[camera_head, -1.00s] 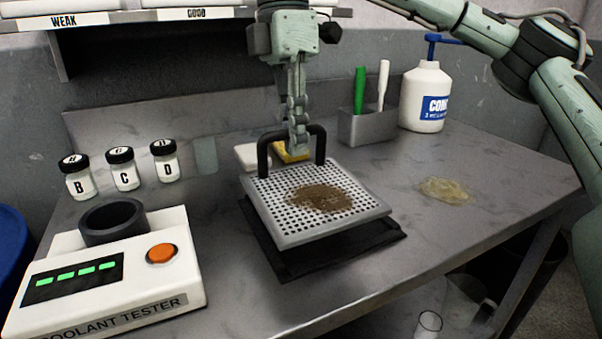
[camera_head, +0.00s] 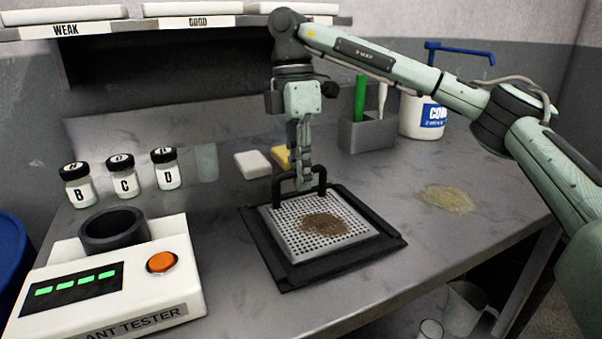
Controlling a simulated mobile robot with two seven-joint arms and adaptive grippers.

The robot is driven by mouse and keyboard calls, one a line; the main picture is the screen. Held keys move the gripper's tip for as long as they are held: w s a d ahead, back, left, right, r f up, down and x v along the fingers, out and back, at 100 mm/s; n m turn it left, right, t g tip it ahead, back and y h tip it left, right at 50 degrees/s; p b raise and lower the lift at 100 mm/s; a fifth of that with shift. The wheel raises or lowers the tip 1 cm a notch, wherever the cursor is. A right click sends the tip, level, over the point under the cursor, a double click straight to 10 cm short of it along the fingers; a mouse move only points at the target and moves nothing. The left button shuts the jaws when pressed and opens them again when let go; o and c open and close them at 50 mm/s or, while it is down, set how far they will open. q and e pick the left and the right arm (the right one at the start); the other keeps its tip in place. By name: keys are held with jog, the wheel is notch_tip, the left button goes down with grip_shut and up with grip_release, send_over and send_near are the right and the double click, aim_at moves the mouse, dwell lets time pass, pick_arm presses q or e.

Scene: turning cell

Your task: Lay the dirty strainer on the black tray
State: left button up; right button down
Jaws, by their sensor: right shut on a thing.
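The dirty strainer (camera_head: 290,224) is a square grey perforated plate with a brown patch of dirt (camera_head: 324,224) and a black arched handle. It lies inside the rim of the black tray (camera_head: 391,243), or very close above it; I cannot tell whether it touches the tray floor. My right gripper (camera_head: 304,184) is shut on the strainer's handle at its back edge. The tray's rim shows on all sides around the strainer. My left gripper is not in view.
A coolant tester (camera_head: 110,292) stands at the front left, with jars B, C and D (camera_head: 122,178) behind it. A grey holder (camera_head: 367,135) with brushes and a white pump bottle (camera_head: 420,116) stand at the back. A yellowish puddle (camera_head: 447,198) lies on the right.

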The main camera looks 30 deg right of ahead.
jog(key=c, duration=1.7)
grip_release()
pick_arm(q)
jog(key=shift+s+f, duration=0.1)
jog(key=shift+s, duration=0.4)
pick_arm(e)
jog(key=shift+o, duration=0.6)
notch_tip(320, 180, up, 12)
jog(key=w, duration=0.2)
